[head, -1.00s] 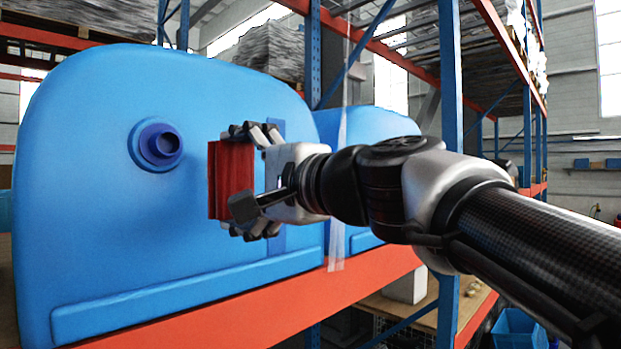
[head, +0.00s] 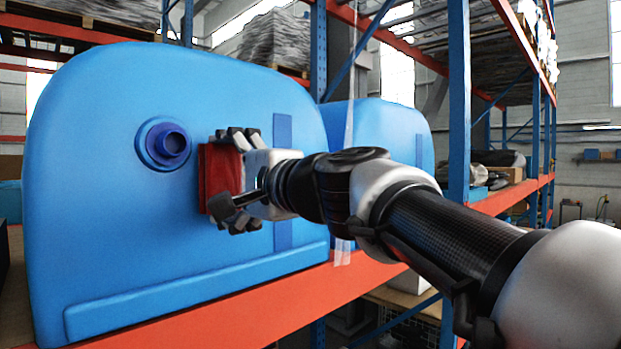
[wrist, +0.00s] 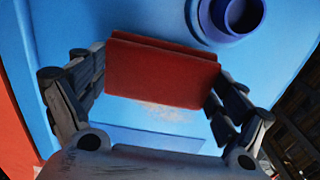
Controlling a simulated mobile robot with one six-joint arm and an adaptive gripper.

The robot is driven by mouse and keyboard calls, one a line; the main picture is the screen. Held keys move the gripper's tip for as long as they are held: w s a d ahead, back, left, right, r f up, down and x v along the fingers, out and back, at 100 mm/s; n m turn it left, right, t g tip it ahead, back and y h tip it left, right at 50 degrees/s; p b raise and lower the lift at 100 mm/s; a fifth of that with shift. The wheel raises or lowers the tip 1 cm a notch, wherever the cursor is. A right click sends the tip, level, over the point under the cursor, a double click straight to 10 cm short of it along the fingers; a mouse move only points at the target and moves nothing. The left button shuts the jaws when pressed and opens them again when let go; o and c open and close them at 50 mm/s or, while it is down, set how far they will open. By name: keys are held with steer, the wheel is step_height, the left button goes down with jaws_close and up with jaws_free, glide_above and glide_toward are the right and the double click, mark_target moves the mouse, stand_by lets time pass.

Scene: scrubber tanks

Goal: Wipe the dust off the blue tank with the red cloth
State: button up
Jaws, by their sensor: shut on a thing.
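The blue tank (head: 110,220) fills the left of the head view, its broad face towards me, with a dark blue round port (head: 168,145) on it. My gripper (head: 226,182) is shut on the red cloth (head: 215,175), a folded block just right of and below the port. The cloth is at the tank face; I cannot tell if it touches. In the wrist view the cloth (wrist: 160,75) spans between both fingers, and the port (wrist: 238,14) is at the upper right. A pale, brownish dust patch (wrist: 168,108) shows on the tank beside the cloth's edge; the cloth may hide more.
The tank stands on a rack with an orange-red beam (head: 230,312) along its front. A second blue tank (head: 385,135) is behind to the right. A blue rack post (head: 458,100) and a hanging translucent strip (head: 347,150) stand beyond my arm.

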steer(key=shift+x, duration=1)
stand_by(0.3)
